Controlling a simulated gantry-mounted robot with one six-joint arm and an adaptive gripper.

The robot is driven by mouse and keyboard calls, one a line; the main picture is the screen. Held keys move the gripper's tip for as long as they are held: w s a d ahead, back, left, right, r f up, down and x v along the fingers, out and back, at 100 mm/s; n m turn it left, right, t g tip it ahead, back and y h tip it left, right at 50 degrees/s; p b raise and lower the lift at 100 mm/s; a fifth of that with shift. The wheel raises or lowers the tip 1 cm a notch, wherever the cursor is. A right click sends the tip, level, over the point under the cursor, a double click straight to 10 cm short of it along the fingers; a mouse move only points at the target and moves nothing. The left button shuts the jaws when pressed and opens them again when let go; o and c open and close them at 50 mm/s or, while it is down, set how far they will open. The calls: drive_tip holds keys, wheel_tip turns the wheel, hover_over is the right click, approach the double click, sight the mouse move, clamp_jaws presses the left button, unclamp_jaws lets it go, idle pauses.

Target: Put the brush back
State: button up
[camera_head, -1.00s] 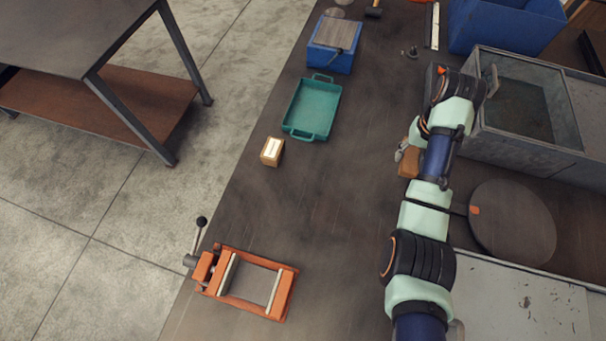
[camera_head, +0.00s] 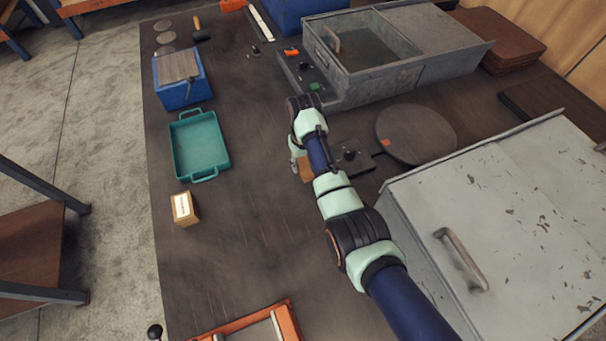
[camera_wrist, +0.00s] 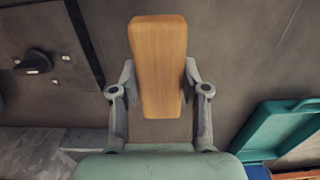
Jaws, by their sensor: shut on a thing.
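The brush shows as a plain, orange-brown wooden back (camera_wrist: 158,65) in the wrist view. My gripper (camera_wrist: 158,85) is shut on it, with one finger at each long side. Its underside and any bristles are hidden. In the head view a small part of the brush (camera_head: 305,170) shows beside my gripper (camera_head: 297,160), over the middle of the dark bench. My wrist covers much of both there. I cannot tell how far the brush is above the bench.
A teal tray (camera_head: 199,146), a labelled small box (camera_head: 185,209) and a blue container (camera_head: 182,82) stand left. An orange vise frame (camera_head: 290,321) is at the front. A grey glass-topped cabinet (camera_head: 395,75), control plate (camera_head: 352,154) and round disc (camera_head: 417,133) lie right. Bench between is clear.

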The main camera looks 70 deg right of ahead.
sight(303, 170)
drive_tip(key=shift+f+b, duration=0.85)
drive_tip(key=shift+f, duration=1.45)
drive_tip(key=shift+w, duration=0.1)
drive_tip(key=shift+f, duration=0.1)
drive_tip(key=o, duration=1.2)
wheel_tip(303, 170, up, 12)
drive_tip(key=p, duration=0.5)
